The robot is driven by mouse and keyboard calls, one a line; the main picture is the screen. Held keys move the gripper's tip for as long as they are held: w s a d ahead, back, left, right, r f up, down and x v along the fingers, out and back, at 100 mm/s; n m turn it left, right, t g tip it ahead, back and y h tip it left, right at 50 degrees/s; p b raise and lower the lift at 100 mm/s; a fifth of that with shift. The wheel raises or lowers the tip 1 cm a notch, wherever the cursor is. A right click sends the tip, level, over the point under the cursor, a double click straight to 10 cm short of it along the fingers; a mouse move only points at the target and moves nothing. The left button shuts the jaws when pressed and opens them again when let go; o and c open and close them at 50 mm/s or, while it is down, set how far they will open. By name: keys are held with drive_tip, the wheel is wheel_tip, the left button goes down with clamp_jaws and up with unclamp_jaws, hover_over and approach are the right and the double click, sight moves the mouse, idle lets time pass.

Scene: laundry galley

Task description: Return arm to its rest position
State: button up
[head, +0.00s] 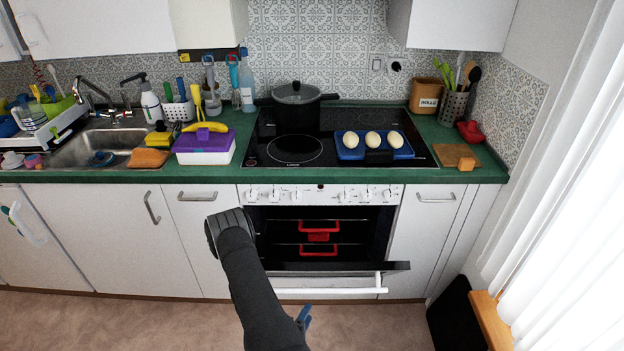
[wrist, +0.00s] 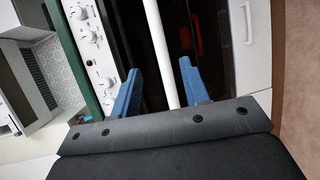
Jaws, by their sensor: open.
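My gripper (wrist: 160,66) shows two blue fingers spread apart in the wrist view, with nothing held between them. The white oven handle (wrist: 163,52) appears behind the gap between the fingers. In the head view a small blue part of my gripper (head: 304,318) shows beside my dark arm, low in the picture and in front of the oven. The rest of the gripper is hidden by my arm. The oven door (head: 398,267) is folded down, and its white handle (head: 335,290) lies along the front edge. My arm covers the left part of the door.
Red-handled items (head: 318,238) sit inside the open oven. On the hob (head: 265,130) are a black pot (head: 296,108) and a blue tray (head: 404,152) with three white egg-shaped objects. A purple-lidded box (head: 204,143) stands left. A black bin (head: 455,318) is at right. The floor in front looks clear.

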sight(319, 292)
drive_tip(key=x, duration=1.1)
drive_tip(key=shift+s, duration=0.1)
drive_tip(key=v, duration=1.5)
idle(0.4)
drive_tip(key=x, duration=1.6)
idle(2.5)
